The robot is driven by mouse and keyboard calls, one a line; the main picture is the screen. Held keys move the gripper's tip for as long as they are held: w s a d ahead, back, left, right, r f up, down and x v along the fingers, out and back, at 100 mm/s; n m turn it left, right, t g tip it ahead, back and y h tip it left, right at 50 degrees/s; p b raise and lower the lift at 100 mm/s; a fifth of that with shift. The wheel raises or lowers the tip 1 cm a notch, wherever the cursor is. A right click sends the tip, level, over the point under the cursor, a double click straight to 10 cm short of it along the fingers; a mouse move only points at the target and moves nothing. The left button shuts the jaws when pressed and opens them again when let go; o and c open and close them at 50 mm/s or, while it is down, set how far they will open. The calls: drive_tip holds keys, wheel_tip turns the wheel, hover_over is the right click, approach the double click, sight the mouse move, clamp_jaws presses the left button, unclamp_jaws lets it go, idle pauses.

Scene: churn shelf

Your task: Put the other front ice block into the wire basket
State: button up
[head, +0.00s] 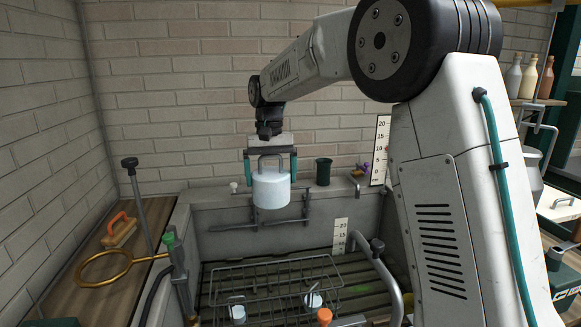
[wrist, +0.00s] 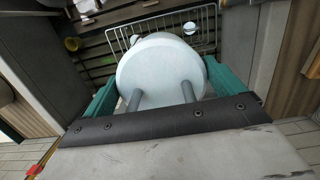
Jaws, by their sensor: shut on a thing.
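My gripper (head: 271,168) is shut on a pale blue-white cylindrical ice block (head: 271,188) with a grey loop handle, with its teal fingers on either side. The block hangs upright in the air, above the basin and toward its back wall. In the wrist view the block (wrist: 160,68) fills the space between the fingers. The wire basket (head: 327,256) is low in the basin, below the block and nearer to me. Two small pale pieces, one left (head: 237,313) and one right (head: 312,300), show at the basket; I cannot tell if they are inside it.
The basin has a dark slatted floor and a back ledge with a dark green cup (head: 323,172). A brass ring (head: 103,268) and an orange-handled tool (head: 118,230) lie on the left counter. A grey post (head: 137,204) stands there. An orange knob (head: 324,316) is at the front.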

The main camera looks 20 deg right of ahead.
drive_tip(key=shift+w+f, duration=0.1)
drive_tip(key=shift+f, duration=0.4)
drive_tip(key=f, duration=4.4)
drive_tip(key=shift+d+f, duration=0.2)
drive_tip(key=shift+d, duration=0.05)
drive_tip(key=o, duration=1.2)
drive_tip(key=shift+c, duration=0.2)
wheel_tip(320, 180, up, 12)
idle(0.4)
idle(0.4)
